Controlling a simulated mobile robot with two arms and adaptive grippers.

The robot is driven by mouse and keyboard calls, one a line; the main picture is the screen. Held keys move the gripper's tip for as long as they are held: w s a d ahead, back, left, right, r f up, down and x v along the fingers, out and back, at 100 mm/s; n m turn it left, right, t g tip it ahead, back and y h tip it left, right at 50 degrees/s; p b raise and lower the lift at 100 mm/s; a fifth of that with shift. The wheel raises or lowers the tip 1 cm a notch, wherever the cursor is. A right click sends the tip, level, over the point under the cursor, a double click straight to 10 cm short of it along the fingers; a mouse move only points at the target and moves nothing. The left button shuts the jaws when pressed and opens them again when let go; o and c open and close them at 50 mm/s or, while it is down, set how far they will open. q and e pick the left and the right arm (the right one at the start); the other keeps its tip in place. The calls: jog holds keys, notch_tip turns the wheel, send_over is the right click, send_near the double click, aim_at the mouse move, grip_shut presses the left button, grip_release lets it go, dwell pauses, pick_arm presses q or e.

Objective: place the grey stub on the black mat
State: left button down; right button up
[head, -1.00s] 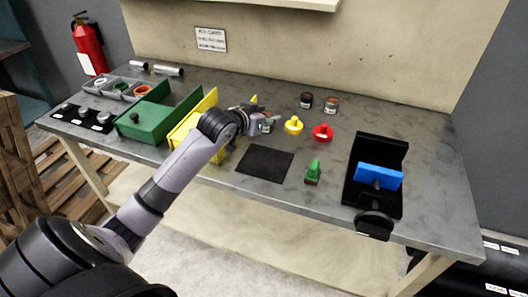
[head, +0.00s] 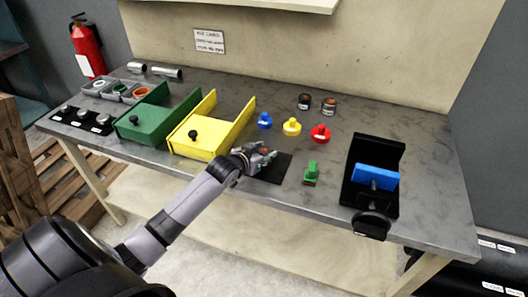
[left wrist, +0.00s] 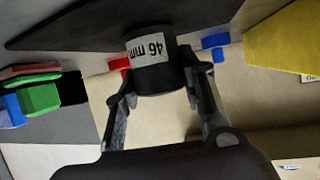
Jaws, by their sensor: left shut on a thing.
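The black mat (head: 279,170) lies flat on the grey workbench, partly covered by my left gripper (head: 270,157). The mat also shows as a dark sheet in the left wrist view (left wrist: 65,25). In the left wrist view my left gripper (left wrist: 160,78) is shut on a short dark cylinder, the grey stub (left wrist: 154,74), with a white "46 mm" label. The stub is at or just above the mat; I cannot tell whether it touches. In the head view the stub is mostly hidden by the fingers. My right gripper is not in view.
A yellow bin (head: 190,136) and a green bin (head: 145,124) stand left of the mat. Blue (head: 265,121), yellow (head: 292,127) and red (head: 321,134) knobbed pieces stand behind it. A green piece (head: 311,173) and a black fixture with a blue block (head: 378,177) are right.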

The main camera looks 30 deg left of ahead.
pick_arm(q)
jog(key=shift+r, duration=0.1)
jog(key=c, duration=1.5)
grip_release()
jog(key=shift+f, duration=0.2)
jog(key=o, duration=0.5)
jog(key=shift+c, duration=0.2)
jog(key=shift+r, duration=0.1)
jog(key=shift+s+r, duration=0.1)
jog(key=shift+r, duration=0.05)
jog(key=v, duration=1.1)
jog(key=shift+s+b, duration=0.4)
jog(key=shift+b, duration=0.05)
jog(key=shift+d+r, duration=0.1)
jog(key=shift+r, duration=0.05)
